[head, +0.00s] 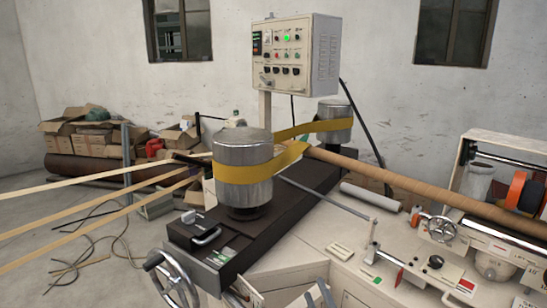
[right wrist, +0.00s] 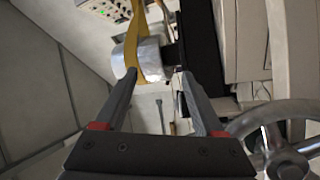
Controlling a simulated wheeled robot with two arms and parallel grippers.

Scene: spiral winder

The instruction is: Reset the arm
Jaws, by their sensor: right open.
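My right gripper (head: 283,292) shows only in part at the bottom edge of the head view, just right of a handwheel (head: 172,280). In the right wrist view my right gripper (right wrist: 157,80) has its two grey fingers spread apart, with nothing between them. The handwheel (right wrist: 285,140) stands beside one finger there. Beyond the fingertips is a steel drum (right wrist: 152,62) with a yellow belt (right wrist: 131,45). My left gripper is in neither view.
The winder has a steel drum (head: 243,155) on a dark base (head: 245,240), with a yellow belt around it. A long brown tube (head: 400,182) runs to the right. A control box (head: 296,52) stands behind. Cartons (head: 90,135) lie at the left wall.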

